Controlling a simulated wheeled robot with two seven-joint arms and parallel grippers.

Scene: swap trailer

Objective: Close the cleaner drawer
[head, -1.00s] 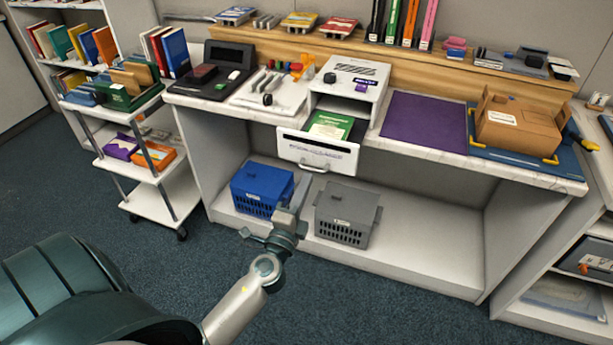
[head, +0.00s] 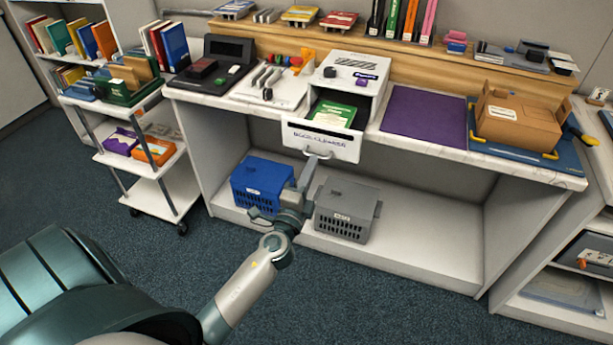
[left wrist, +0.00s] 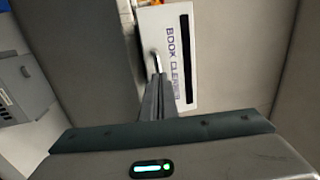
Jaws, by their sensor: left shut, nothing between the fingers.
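The book cleaner (head: 345,75) is a white box on the counter. Its drawer (head: 320,142) is pulled out toward me, with a green book (head: 332,114) lying in it. The drawer front, lettered "BOOK CLEANER", also shows in the left wrist view (left wrist: 180,80), with its handle (left wrist: 155,58) at the side. My left gripper (head: 309,160) is shut and empty. Its fingertips are at the drawer handle, just below the front; I cannot tell whether they touch it. In the left wrist view the closed fingers (left wrist: 158,78) point at the handle. My right gripper is not in view.
A blue crate (head: 258,187) and a grey crate (head: 345,210) stand on the shelf below, close to my left arm. A purple mat (head: 422,115) and a cardboard box (head: 513,120) lie right of the cleaner. A cart (head: 165,190) stands at the left.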

